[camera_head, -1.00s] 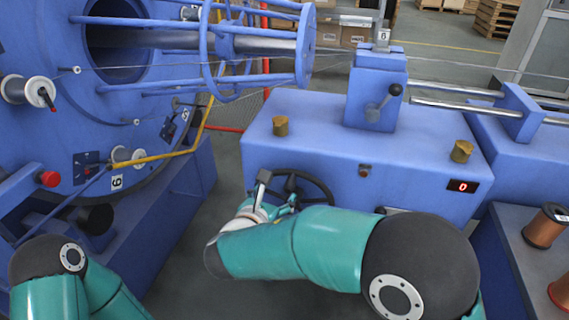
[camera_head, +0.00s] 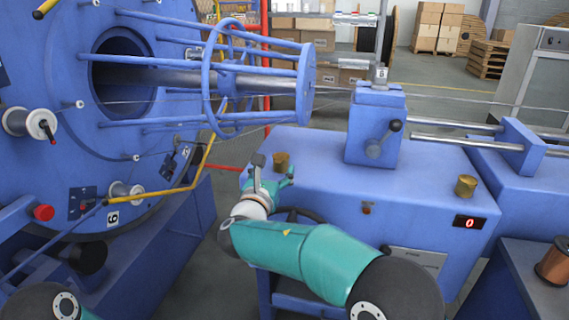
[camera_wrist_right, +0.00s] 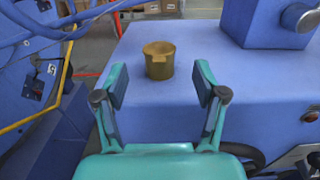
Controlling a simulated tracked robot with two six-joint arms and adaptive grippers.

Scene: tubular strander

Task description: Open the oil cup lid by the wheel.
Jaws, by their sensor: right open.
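The brass oil cup by the wheel (camera_head: 281,161) stands on the near left part of the blue cabinet top, its lid down. It also shows in the right wrist view (camera_wrist_right: 158,62), straight ahead of my fingers. The dark handwheel (camera_head: 304,214) is on the cabinet front below, partly hidden by my right arm. My right gripper (camera_head: 273,174) is open and empty at the cabinet's front edge, just short of the cup. In the right wrist view its fingers (camera_wrist_right: 161,88) are spread, with the cup beyond and between them. My left gripper is outside the views.
A second brass cup (camera_head: 466,186) stands on the right of the cabinet top. A blue block with a lever (camera_head: 376,125) rises between the cups. The blue strander cage (camera_head: 245,80) is to the left. The cabinet top (camera_head: 330,170) is clear around the near cup.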

